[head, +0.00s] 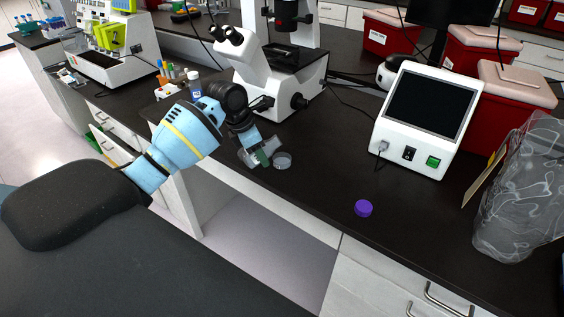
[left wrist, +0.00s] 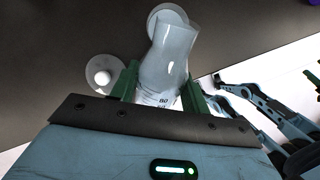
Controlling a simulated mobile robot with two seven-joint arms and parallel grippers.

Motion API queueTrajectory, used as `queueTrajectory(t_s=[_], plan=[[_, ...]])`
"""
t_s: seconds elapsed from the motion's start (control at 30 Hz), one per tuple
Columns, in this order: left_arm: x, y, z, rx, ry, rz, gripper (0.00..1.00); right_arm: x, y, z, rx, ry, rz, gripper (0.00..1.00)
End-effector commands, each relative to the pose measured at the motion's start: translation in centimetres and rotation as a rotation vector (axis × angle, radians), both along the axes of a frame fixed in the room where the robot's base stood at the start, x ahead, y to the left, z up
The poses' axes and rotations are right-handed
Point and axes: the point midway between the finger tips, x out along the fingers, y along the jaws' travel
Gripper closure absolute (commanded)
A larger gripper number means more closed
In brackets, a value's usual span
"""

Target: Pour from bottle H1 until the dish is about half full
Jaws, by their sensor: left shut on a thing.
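My left gripper (head: 262,153) is shut on a clear bottle and holds it just above the bench, close to the dish. In the left wrist view the bottle (left wrist: 170,55) lies between the green fingers (left wrist: 160,88), with dark print low on its side. It looks tilted, with one end toward the dish. Its lettering is too partial to read as H1. The small round dish (head: 282,160) rests on the bench right beside the gripper. In the left wrist view the dish (left wrist: 166,14) is partly hidden behind the bottle. I cannot tell its fill level. My right gripper is not in view.
A purple cap (head: 363,208) lies on the bench to the right. A white microscope (head: 265,75) stands close behind the gripper. A white screen device (head: 427,118) and a clear bag (head: 521,195) stand right. The front bench between dish and cap is clear.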

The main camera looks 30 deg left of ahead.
Motion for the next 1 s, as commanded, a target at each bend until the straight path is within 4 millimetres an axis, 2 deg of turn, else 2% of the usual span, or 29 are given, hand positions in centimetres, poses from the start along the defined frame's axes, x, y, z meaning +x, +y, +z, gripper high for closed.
queueTrajectory(t_s=[0.7, 1.0], plan=[[-0.05, 0.06, 1.22, 0.105, 0.137, 0.0, 0.95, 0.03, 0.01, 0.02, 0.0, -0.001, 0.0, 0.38], [-0.1, 0.09, 1.21, 0.11, 0.145, 0.0, 0.95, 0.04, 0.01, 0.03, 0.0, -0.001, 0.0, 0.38]])
